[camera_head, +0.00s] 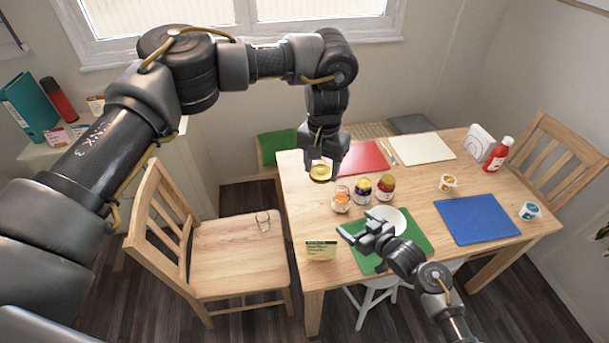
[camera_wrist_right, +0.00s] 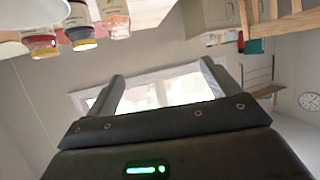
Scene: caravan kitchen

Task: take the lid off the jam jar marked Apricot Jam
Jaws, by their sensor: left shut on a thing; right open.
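Three jam jars stand on the wooden table (camera_head: 292,190). The leftmost jar (camera_head: 341,203) has orange contents and shows no lid on top; its label is too small to read. A jar with dark contents (camera_head: 363,194) and a jar with red contents (camera_head: 385,190) stand to its right. My left gripper (camera_head: 322,166) is shut on a gold lid (camera_head: 320,174), held in the air above and left of the orange jar, apart from it. My right gripper (camera_head: 354,235) is open and empty near the plate; its spread fingers also show in the right wrist view (camera_wrist_right: 160,85).
A white plate (camera_head: 396,218) lies on a green placemat (camera_head: 421,243). A yellow-green box (camera_head: 321,251) stands at the near left edge.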

